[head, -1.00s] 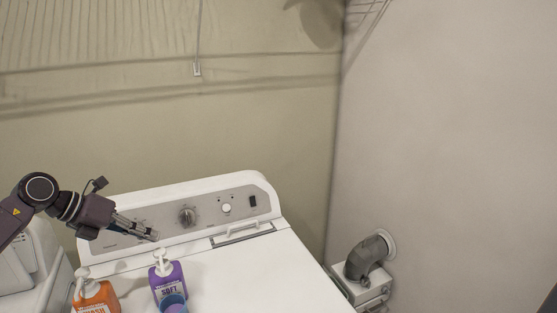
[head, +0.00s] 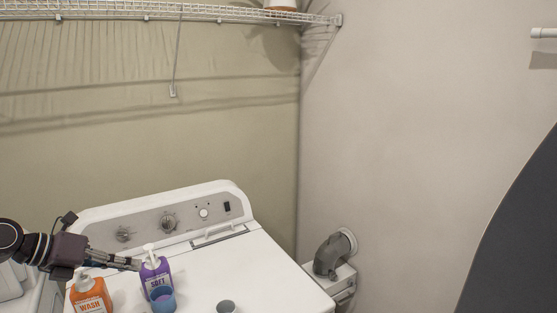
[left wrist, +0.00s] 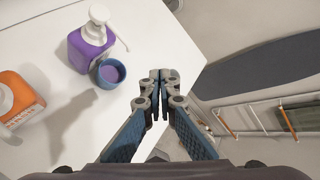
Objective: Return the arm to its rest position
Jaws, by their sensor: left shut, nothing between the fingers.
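My left gripper (head: 136,264) reaches in from the left in the head view, over the back left of the white washer top. Its fingertips are close to the purple SOFT bottle (head: 155,272) in that picture. In the left wrist view the gripper (left wrist: 163,75) is shut and empty, with its fingers together near the washer's edge. The purple bottle (left wrist: 88,50) stands to the left of the fingers there, apart from them. My right gripper is not in view.
The washer top (head: 265,278) holds an orange WASH bottle (head: 91,296), a blue cup (head: 162,299) with purple contents and a grey cup (head: 227,307). A grey duct (head: 333,252) is at the right. A wire shelf (head: 200,12) runs above. A dark panel (head: 515,240) stands at far right.

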